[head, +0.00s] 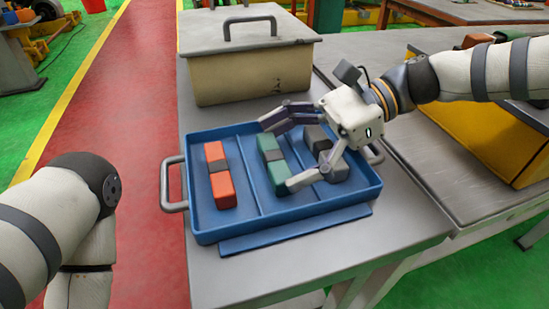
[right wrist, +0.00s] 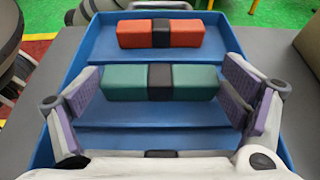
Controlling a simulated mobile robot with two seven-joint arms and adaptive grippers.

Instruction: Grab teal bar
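The teal bar (head: 275,162) has a dark middle band and lies in the middle compartment of the blue tray (head: 214,236). It also shows whole in the right wrist view (right wrist: 125,82). My right gripper (head: 285,152) is open over the tray. In the right wrist view its purple-grey finger pads (right wrist: 163,88) stand beyond the two ends of the teal bar, with a small gap visible on each side. Nothing is held. My left arm shows at the left of the head view, but its gripper is out of view.
An orange bar (head: 222,188) with a dark band lies in the tray's left compartment. A dark grey bar (head: 319,139) lies in the right compartment, partly hidden by my right gripper. A lidded beige box (head: 250,80) stands behind the tray. The table (head: 400,232) is clear in front.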

